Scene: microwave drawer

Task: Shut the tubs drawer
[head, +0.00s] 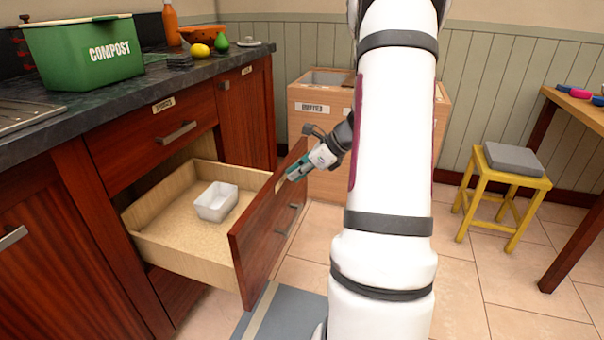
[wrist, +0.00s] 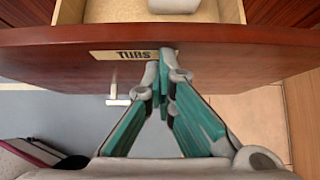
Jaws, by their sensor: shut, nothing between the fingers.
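The tubs drawer (head: 268,225) is pulled out from the wooden counter, with a dark red front and a pale wooden inside. Its label (wrist: 124,54) reads TUBS in the wrist view. A white tub (head: 216,202) sits inside the drawer, and part of it shows at the top of the wrist view (wrist: 174,5). My gripper (head: 288,178) is shut and empty, at the top of the drawer front near the label. In the wrist view its teal fingertips (wrist: 167,52) are right at the front panel; whether they touch it I cannot tell.
Another drawer (head: 160,132) above is closed. A green compost bin (head: 85,52), a yellow lemon (head: 200,50) and an orange bottle (head: 171,22) stand on the counter. A wooden sorting bin (head: 318,100) stands behind my gripper. A yellow stool (head: 505,180) is at the right.

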